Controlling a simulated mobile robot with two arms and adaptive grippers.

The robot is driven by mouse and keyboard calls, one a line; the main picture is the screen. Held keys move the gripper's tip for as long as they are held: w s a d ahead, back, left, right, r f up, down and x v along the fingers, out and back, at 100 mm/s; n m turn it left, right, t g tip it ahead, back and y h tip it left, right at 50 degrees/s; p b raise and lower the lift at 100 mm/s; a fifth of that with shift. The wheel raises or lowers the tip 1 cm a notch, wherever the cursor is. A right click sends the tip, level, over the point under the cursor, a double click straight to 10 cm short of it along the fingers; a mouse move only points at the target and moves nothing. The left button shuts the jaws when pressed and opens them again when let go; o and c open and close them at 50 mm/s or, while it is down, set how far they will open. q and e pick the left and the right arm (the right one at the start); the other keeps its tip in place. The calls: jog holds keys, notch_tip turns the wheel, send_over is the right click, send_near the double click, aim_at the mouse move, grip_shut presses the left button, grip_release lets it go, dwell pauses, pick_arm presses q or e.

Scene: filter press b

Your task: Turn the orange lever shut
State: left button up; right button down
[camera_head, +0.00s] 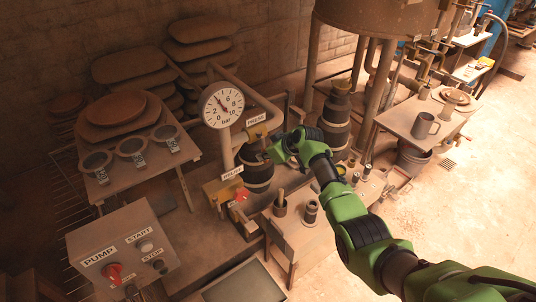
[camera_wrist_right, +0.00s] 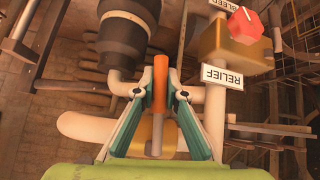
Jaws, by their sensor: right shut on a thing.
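The orange lever (camera_wrist_right: 160,72) stands between the two fingers of my right gripper (camera_wrist_right: 161,92) in the wrist view, and the gripper is shut on it. The lever's grey shank runs down to a yellow valve body (camera_wrist_right: 143,135) on a pale pipe. In the head view my right gripper (camera_head: 269,155) is by the pipework below the PRESS label (camera_head: 256,119). The lever is hard to make out there, being hidden by the gripper. My left gripper is not in view.
A yellow block with a red knob (camera_wrist_right: 245,25) and a RELIEF label (camera_wrist_right: 222,76) is close to the right finger. A dark pump body (camera_wrist_right: 128,32) is on the other side. A gauge (camera_head: 222,105) and a pump box (camera_head: 122,250) stand left.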

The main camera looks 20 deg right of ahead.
jog(key=shift+s+a+y+b, duration=0.15)
jog(key=shift+a+y+b, duration=0.2)
jog(key=shift+y, duration=0.15)
jog(key=shift+a, duration=0.1)
jog(key=c, duration=2)
grip_release()
jog(key=shift+f, duration=0.1)
jog(key=shift+s+d+r, duration=0.25)
jog(key=shift+d+r, duration=0.05)
jog(key=shift+r, duration=0.1)
jog(key=v, duration=1.1)
jog(key=shift+w+a, duration=0.1)
jog(key=shift+w, duration=0.05)
